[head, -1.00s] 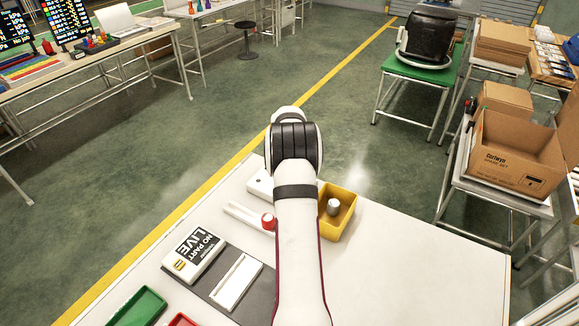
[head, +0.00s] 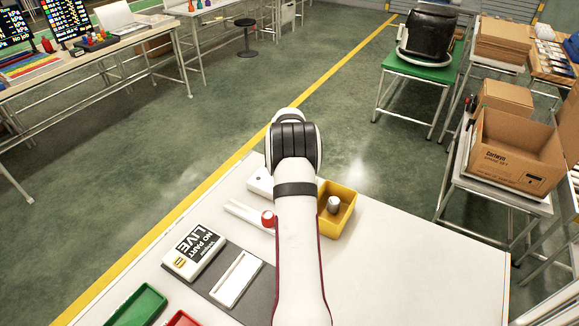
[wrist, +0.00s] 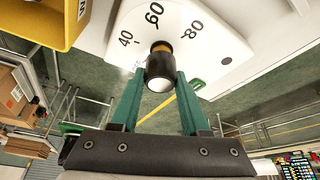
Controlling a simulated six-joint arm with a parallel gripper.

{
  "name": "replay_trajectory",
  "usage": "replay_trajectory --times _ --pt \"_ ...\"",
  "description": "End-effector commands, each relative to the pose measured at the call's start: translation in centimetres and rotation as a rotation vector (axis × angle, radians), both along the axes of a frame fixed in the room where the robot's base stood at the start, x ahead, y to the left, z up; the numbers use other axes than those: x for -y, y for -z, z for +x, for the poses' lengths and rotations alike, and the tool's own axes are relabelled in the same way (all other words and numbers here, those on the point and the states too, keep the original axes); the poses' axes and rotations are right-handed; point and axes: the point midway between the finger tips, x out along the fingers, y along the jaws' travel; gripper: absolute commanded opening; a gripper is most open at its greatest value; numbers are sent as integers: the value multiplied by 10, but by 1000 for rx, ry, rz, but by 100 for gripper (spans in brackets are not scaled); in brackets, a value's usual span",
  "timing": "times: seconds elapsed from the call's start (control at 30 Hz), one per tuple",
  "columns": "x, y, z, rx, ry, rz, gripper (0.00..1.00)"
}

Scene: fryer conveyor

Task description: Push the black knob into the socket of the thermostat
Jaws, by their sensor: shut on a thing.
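The thermostat (wrist: 185,25) is a white plate with a dial marked 40, 60 and 80, at the top of the wrist view. The black knob (wrist: 159,69) is between the green fingertips of my gripper (wrist: 160,82), which is shut on it. The knob stands in front of the dial's lower middle, with a brownish-yellow part (wrist: 161,47) showing at its far end. The socket is hidden behind the knob, so I cannot tell how deep the knob sits. In the head view my arm hides the gripper and knob.
In the head view, a yellow bin (head: 351,197) holding a grey cylinder (head: 334,204) stands right beside my arm. A red-topped piece (head: 268,217) is close on the left. A "LIVE / NO PART" box (head: 194,251) and white tray (head: 237,278) lie nearer. The table's right side is clear.

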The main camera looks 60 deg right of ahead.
Motion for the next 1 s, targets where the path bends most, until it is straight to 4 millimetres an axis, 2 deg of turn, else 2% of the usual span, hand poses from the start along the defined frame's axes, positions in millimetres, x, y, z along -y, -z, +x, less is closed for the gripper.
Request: replay_trajectory --times 0.37,0.4,0.57,0.87,1.0 --pt "0 4 0 0 0 0 0" --pt "0 4 0 0 0 0 51" --pt "0 4 0 0 0 0 79" --pt "0 2 0 0 0 0 80" --pt "-4 -8 -1 1 0 -2 80"
